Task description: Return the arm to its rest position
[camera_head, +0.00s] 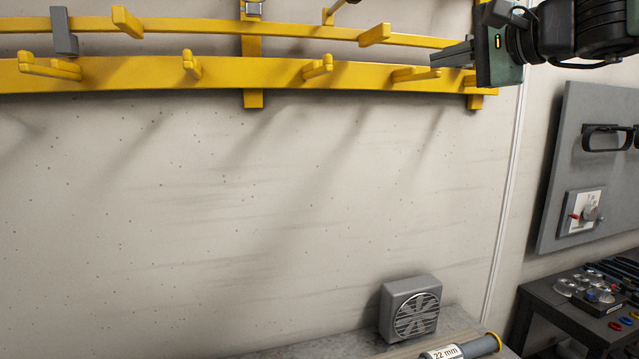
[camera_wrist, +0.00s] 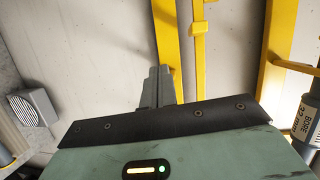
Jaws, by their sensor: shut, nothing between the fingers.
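My gripper (camera_head: 438,58) is at the upper right of the head view, its fingers pointing left in front of the right end of the yellow wall rack (camera_head: 140,74). The fingers are shut and hold nothing. In the wrist view the closed fingers (camera_wrist: 155,86) stand up from the green gripper body, with the yellow rack rails (camera_wrist: 198,60) behind and to their right. I cannot tell whether the fingers touch the rack. Part of my dark arm shows at the top right corner of the head view.
A grey fan box (camera_head: 411,308) stands on a ledge below, beside a cylinder labelled 22 mm (camera_head: 462,349). A grey wall panel (camera_head: 560,150) and a dark bench (camera_head: 560,305) with small parts are at the right. The wall below the rack is clear.

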